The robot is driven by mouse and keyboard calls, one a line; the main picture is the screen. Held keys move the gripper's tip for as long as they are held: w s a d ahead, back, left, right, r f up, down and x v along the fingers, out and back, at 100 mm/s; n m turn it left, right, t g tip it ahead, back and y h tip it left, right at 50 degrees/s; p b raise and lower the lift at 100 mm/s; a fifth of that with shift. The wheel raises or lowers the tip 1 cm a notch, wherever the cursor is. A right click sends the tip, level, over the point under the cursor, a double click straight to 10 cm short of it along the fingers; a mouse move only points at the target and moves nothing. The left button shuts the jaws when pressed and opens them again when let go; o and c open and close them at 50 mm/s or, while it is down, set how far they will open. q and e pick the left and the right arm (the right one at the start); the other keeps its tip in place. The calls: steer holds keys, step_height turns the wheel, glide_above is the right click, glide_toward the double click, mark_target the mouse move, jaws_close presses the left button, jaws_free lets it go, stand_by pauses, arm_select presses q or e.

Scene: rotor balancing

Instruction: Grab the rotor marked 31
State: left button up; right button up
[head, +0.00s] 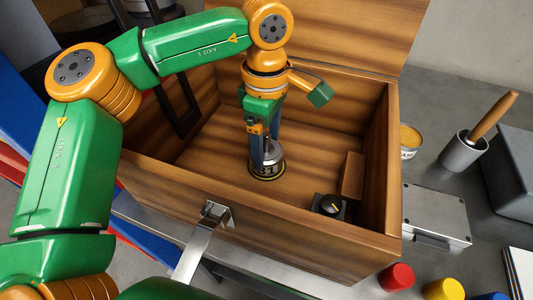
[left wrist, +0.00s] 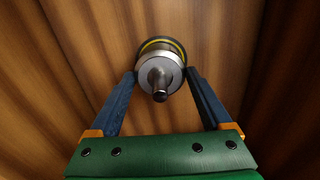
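The rotor marked 31 (head: 267,164) stands upright on the floor of the open wooden box, with a dark base, a yellow ring and a silver top. My left gripper (head: 266,146) reaches down into the box over it, with its two blue fingers on either side of the rotor's upper part. In the left wrist view, the rotor (left wrist: 160,72) shows its shaft end-on between the fingertips (left wrist: 160,78). The fingers are wide apart, with their tips close beside the silver disc; I cannot tell whether they touch it. My right gripper is not in view.
The wooden box (head: 250,225) has walls all around and a raised lid (head: 350,30). A black knob device (head: 328,206) and a wooden block (head: 352,176) are inside at right. A metal latch (head: 213,212) is on the front. Coloured caps (head: 396,276) stand outside.

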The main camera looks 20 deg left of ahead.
arm_select(q)
jaws_close()
